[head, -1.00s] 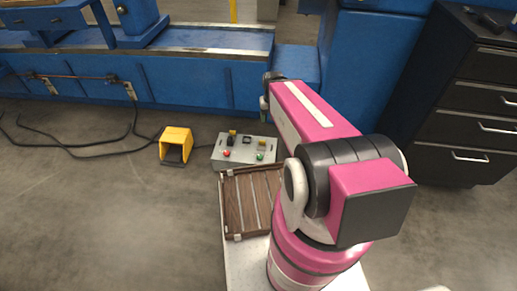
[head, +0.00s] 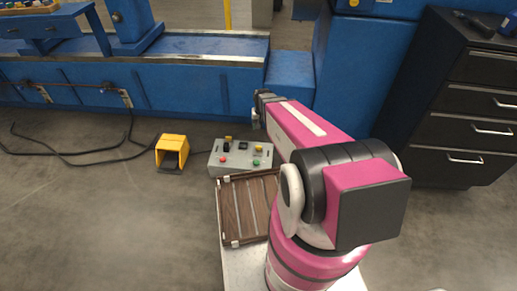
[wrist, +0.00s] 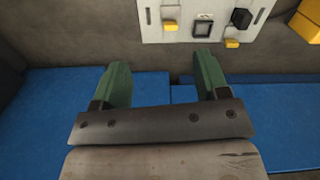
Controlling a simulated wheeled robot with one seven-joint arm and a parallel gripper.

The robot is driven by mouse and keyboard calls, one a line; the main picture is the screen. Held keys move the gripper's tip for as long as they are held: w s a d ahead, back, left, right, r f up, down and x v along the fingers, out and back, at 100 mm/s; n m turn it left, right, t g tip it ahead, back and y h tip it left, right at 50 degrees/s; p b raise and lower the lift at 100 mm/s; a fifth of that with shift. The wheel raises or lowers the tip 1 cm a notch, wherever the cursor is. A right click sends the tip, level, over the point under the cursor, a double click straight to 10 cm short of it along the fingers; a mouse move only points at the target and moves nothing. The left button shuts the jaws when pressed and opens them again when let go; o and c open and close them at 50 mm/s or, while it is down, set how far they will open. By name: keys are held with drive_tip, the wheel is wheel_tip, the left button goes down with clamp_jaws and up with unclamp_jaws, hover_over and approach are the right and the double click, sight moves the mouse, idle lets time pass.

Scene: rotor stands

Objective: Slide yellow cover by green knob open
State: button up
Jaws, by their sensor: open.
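A grey control box (head: 240,171) stands on the floor, left of my arm in the head view. On its top, the yellow cover (head: 259,149) on the right sits near a green knob (head: 256,163). A second yellow piece (head: 228,138) is at the far left and a red knob (head: 223,161) at the front left. The wrist view sees the box from the other side: the right yellow cover shows at the upper left (wrist: 171,26). The green knob is outside that view. My gripper (wrist: 163,78) is open and empty, its green fingers apart from the box.
A yellow foot pedal housing (head: 172,150) with a black cable stands left of the box. A slatted wooden crate (head: 229,207) lies in front of it. Blue machinery (head: 190,75) runs behind, and a dark drawer cabinet (head: 475,125) stands at the right.

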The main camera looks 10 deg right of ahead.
drive_tip(key=m, duration=0.2)
hover_over(259, 147)
wheel_tip(259, 147, down, 16)
drive_tip(key=f, duration=1.1)
drive_tip(key=shift+w+a+f, duration=0.1)
drive_tip(key=shift+w+f, duration=0.15)
drive_tip(key=shift+f, duration=0.1)
drive_tip(key=shift+c, duration=0.3)
clamp_jaws()
drive_tip(key=w, duration=0.2)
drive_tip(key=w+d, duration=0.1)
drive_tip(key=w, duration=0.1)
drive_tip(key=w+d, duration=0.1)
drive_tip(key=w, duration=0.1)
drive_tip(key=shift+w, duration=0.15)
drive_tip(key=shift+o, duration=0.3)
unclamp_jaws()
drive_tip(key=shift+r, duration=0.1)
